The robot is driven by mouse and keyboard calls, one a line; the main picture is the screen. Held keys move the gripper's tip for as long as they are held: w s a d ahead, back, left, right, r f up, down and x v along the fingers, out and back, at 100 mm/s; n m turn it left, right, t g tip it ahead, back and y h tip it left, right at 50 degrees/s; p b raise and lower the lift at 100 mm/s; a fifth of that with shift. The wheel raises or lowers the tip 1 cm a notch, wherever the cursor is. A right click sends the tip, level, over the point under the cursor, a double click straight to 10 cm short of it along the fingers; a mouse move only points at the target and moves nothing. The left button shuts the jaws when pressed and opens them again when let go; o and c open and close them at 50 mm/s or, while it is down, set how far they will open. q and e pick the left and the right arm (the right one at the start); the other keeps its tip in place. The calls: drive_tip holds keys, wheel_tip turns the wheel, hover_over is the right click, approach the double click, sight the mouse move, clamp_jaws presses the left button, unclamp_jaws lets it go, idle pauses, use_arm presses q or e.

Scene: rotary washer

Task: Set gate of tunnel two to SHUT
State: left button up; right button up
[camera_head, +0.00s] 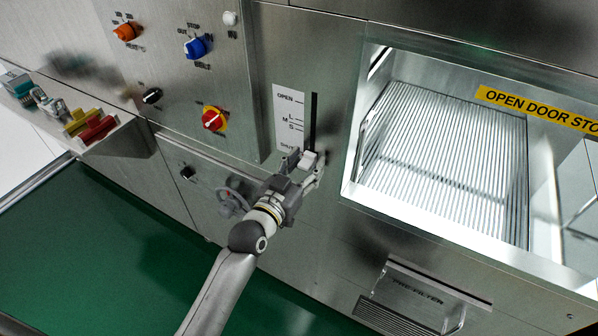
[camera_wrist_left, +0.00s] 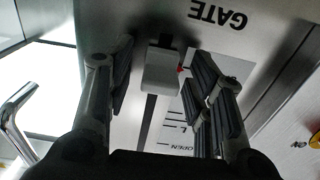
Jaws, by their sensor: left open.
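The gate slider has a white scale plate (camera_head: 289,115) marked OPEN at the top, then L, M, S, and SHUT at the bottom. A dark vertical slot (camera_head: 313,108) runs beside it. The pale slider knob (camera_head: 309,158) is at the low end of the slot, about level with SHUT or just below. My left gripper (camera_head: 305,167) is open with its fingers either side of the knob. In the left wrist view the knob (camera_wrist_left: 162,71) sits between the fingers with gaps on both sides, a small red pointer at its edge. My right gripper is not in view.
An open, lit chamber (camera_head: 440,150) with a ribbed back and metal frame lies close right of the slider. Orange, blue and red knobs (camera_head: 213,118) are on the panel up left. A grey handwheel (camera_head: 235,196) is left of my gripper. A green belt (camera_head: 90,250) lies below left.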

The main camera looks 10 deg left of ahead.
use_arm(q)
drive_tip(key=v, duration=1.2)
drive_tip(key=shift+w, duration=0.1)
drive_tip(key=s+a+f+g+y, duration=0.1)
drive_tip(key=s+f+g, duration=0.3)
drive_tip(key=f, duration=1.3)
drive_tip(key=s+a+f+g+y, duration=0.1)
drive_tip(key=s+a+f+g, duration=0.15)
drive_tip(key=f, duration=1.45)
drive_tip(key=s+a+f+g+y, duration=0.2)
drive_tip(key=s+f+g, duration=0.4)
drive_tip(key=s+f, duration=1)
drive_tip(key=s+a+f+g, duration=0.1)
drive_tip(key=s+f+g, duration=0.1)
drive_tip(key=s, duration=0.6)
drive_tip(key=s+a+f+g, duration=0.1)
drive_tip(key=s+f, duration=0.3)
drive_tip(key=s, duration=0.4)
drive_tip(key=shift+a+f+n+g+y, duration=0.3)
drive_tip(key=shift+g, duration=0.15)
drive_tip(key=shift+s, duration=0.1)
